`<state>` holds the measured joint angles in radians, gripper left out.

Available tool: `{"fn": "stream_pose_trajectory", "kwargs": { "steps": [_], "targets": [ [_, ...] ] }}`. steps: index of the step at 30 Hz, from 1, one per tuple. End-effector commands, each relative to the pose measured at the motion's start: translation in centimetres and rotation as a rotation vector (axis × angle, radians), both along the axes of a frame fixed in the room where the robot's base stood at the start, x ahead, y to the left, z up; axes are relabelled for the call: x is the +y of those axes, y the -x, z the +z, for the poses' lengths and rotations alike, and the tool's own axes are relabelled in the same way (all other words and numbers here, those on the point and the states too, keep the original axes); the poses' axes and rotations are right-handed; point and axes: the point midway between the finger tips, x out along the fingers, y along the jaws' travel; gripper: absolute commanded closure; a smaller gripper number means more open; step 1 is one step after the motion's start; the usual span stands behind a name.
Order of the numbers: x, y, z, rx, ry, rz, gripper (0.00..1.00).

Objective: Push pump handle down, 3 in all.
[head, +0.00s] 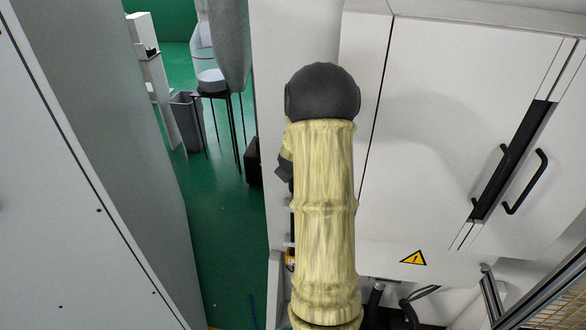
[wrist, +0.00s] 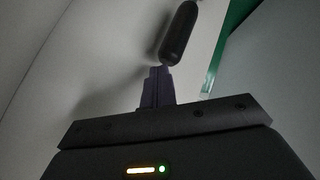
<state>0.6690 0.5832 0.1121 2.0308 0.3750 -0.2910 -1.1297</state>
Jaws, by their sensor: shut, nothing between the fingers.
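My gripper (wrist: 159,72) shows in the wrist view with its narrow dark fingers together and nothing between them. A dark, rounded, elongated handle (wrist: 180,33) lies just beyond the fingertips, up and slightly to the right. It looks like the pump handle, but I cannot be sure. The fingertips overlap or nearly meet its lower end in the picture; I cannot tell whether they touch. In the head view my arm covers the middle, and neither the gripper nor the handle can be clearly made out.
A white cabinet (head: 440,140) with black handles (head: 525,182) stands on the right, with a yellow warning label (head: 413,258) below. A grey panel (head: 75,200) stands at left. Between them is green floor (head: 215,235), with a grey bin (head: 186,120) and thin-legged stand (head: 215,93) farther back.

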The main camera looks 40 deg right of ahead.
Motion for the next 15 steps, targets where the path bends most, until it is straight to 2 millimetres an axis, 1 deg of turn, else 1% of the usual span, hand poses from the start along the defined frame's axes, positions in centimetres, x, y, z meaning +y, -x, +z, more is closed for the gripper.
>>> {"fn": "stream_pose_trajectory", "kwargs": {
  "steps": [1,15],
  "targets": [
    [0.01,0.09,-0.27,0.003,-0.002,-0.001,1.00],
    [0.01,0.11,-0.74,0.004,-0.003,-0.001,1.00]
  ]
}}
